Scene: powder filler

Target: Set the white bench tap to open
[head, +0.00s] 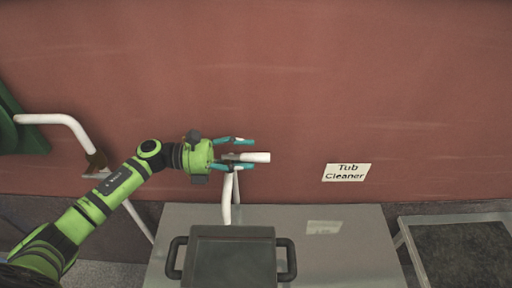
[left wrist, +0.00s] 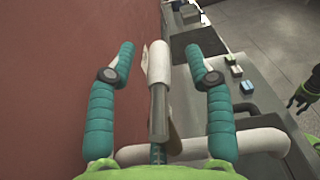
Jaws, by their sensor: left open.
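In the left wrist view the lever (left wrist: 158,67) has a white sleeve and a grey metal shank (left wrist: 159,112). My left gripper (head: 250,154) is open, with its teal fingers on either side of the lever. In the left wrist view a gap shows between the lever and each finger (left wrist: 162,62). A small dark and green shape at the right edge of that view may be my right gripper; its jaws are unclear.
A dark pot (head: 232,231) with two black handles stands on the grey bench (head: 345,262) below the tap. A "Tub Cleaner" sign (head: 347,172) is on the red wall. A dark-topped table (head: 462,250) stands at right. Another white pipe (head: 62,120) is at left.

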